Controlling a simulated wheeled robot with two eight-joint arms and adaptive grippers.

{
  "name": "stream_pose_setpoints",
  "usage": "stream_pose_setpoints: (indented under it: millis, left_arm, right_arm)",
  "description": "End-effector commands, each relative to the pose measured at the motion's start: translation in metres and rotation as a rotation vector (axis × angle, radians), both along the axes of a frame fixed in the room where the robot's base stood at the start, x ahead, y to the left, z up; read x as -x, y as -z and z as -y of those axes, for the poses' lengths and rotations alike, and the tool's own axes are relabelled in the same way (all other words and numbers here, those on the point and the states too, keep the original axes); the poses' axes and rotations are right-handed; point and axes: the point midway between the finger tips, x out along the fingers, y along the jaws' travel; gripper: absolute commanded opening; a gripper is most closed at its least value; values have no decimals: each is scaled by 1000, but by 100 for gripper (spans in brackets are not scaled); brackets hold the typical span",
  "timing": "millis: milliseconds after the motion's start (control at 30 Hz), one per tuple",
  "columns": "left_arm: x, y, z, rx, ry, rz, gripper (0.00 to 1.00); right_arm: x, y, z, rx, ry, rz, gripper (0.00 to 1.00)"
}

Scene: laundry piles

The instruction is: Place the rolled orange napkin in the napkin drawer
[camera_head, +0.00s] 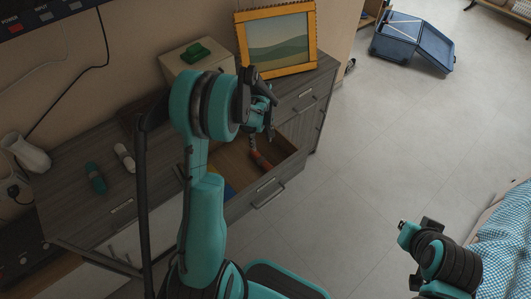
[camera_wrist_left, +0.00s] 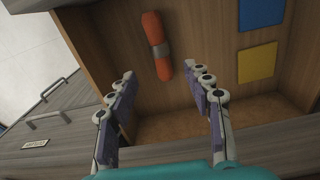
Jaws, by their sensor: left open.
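The rolled orange napkin (camera_head: 260,160), with a grey band around its middle, lies on the floor of the open wooden drawer (camera_head: 286,163). The napkin also shows in the left wrist view (camera_wrist_left: 157,44), beyond the fingertips and apart from them. My left gripper (camera_head: 262,122) is over the drawer. Its two fingers are spread and empty in the wrist view (camera_wrist_left: 168,85). My right gripper (camera_head: 404,229) is at the lower right of the head view, away from the dresser; its fingers are too small to read.
A blue square (camera_wrist_left: 262,12) and a yellow square (camera_wrist_left: 257,62) lie in the drawer. On the dresser (camera_head: 75,215) are a teal roll (camera_head: 95,178), a white roll (camera_head: 125,157) and a picture frame (camera_head: 277,40).

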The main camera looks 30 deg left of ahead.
Motion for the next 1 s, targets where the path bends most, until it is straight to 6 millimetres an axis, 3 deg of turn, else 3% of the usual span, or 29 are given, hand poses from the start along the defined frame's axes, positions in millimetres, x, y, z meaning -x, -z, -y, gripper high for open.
stream_pose_setpoints:
  millis: [167, 300, 500, 633, 800, 1000]
  left_arm:
    - [18, -65, 30, -33, 183, 91, 51]
    - [45, -117, 59, -76, 375, 184, 51]
    - [95, -166, 96, -157, 642, 314, 51]
    - [131, -183, 116, -220, 809, 395, 51]
    - [167, -188, 134, -298, 984, 478, 51]
    - [185, -186, 143, -350, 1085, 526, 51]
  right_arm:
    - [0, 0, 0, 0, 0, 0, 0]
    - [0, 0, 0, 0, 0, 0, 0]
    - [0, 0, 0, 0, 0, 0, 0]
    - [0, 0, 0, 0, 0, 0, 0]
    - [0, 0, 0, 0, 0, 0, 0]
    - [0, 0, 0, 0, 0, 0, 0]
